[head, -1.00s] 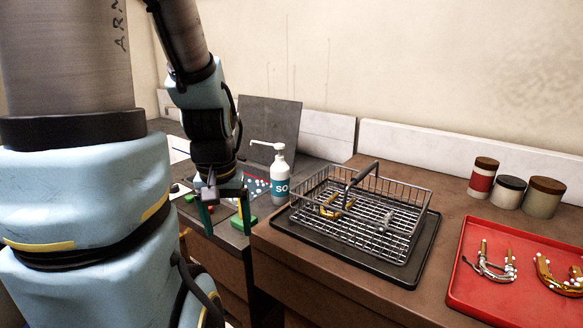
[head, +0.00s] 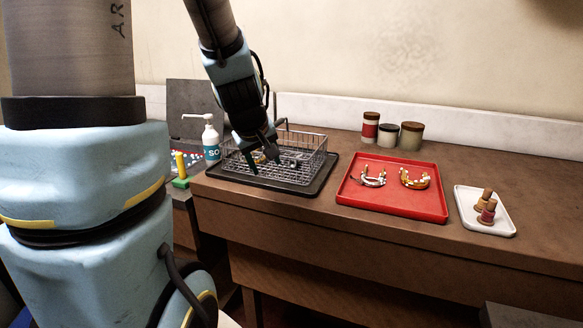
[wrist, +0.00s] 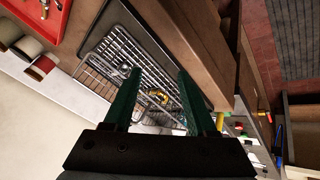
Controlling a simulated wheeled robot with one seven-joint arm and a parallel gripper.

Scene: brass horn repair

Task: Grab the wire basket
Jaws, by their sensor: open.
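The wire basket (head: 318,150) is a silver mesh basket on a black tray (head: 322,183) on the brown bench. In the wrist view, the basket (wrist: 112,47) lies beyond my fingers, with a brass-coloured piece (wrist: 158,96) inside. My gripper (head: 263,164) is open and overlaps the basket in the head view, partly hiding its middle and handle. In the wrist view, its two green fingers (wrist: 159,74) stand apart with nothing held between them. I cannot tell whether the fingers touch the basket.
A white pump bottle (head: 210,144) stands close left of the basket. A red tray (head: 420,205) with brass and silver pieces lies to the right, with a white dish (head: 468,210) beyond it. Three lidded jars (head: 388,135) stand near the wall.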

